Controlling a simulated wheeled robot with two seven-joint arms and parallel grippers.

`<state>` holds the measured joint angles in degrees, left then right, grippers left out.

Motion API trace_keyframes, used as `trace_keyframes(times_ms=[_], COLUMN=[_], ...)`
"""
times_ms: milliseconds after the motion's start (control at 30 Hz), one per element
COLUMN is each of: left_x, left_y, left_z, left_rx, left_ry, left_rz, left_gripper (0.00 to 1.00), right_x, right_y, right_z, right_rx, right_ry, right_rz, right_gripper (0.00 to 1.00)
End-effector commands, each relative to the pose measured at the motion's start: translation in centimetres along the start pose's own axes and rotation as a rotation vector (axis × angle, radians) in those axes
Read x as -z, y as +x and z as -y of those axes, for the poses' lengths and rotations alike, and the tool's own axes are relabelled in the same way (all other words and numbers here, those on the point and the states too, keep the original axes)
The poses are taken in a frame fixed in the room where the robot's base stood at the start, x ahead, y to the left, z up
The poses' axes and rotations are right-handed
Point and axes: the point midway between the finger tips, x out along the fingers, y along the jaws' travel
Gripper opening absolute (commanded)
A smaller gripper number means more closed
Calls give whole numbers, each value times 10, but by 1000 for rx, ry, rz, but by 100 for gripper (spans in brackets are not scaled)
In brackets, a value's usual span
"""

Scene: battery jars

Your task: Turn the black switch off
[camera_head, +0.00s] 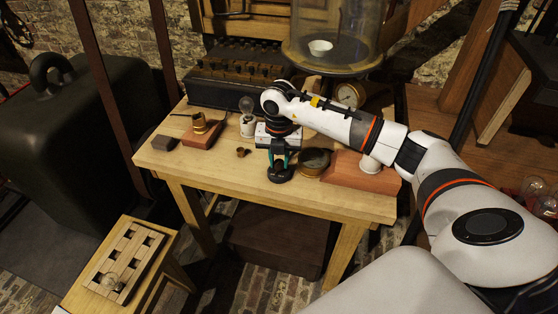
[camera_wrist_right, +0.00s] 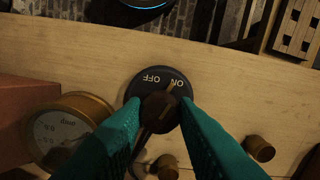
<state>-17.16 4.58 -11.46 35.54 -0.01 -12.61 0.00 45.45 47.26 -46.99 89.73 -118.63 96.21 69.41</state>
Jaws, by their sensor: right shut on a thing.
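The black switch (camera_head: 280,177) sits near the front edge of the wooden table, a round base with a knob on top. In the right wrist view its dark base (camera_wrist_right: 138,86) shows the words OFF and ON, upside down. The upper end of the knob lies close to the word ON. My right gripper (camera_head: 279,162) reaches down from above with its teal fingers on either side of the knob. In the right wrist view the gripper (camera_wrist_right: 161,108) is shut on the knob, which hides part of the base. My left gripper is not in view.
A brass gauge (camera_wrist_right: 66,130) stands close to the switch in the right wrist view. Small brass posts (camera_wrist_right: 258,148) are on its other side. In the head view, a white lamp holder (camera_head: 248,125) and a red-brown block (camera_head: 366,178) stand on the table (camera_head: 225,181).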

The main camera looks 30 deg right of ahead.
Motion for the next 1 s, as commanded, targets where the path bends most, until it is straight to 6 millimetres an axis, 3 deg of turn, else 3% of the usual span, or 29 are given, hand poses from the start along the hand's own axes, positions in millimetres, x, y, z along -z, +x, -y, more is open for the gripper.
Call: trace_keyframes(times_ms=[1000], left_x=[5], left_y=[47], left_z=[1], left_rx=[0], left_ry=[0], left_rz=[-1], left_gripper=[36], right_x=[2], right_y=[0], right_z=[0], right_rx=[2], right_ry=[-940], right_rz=[-6], right_gripper=[3])
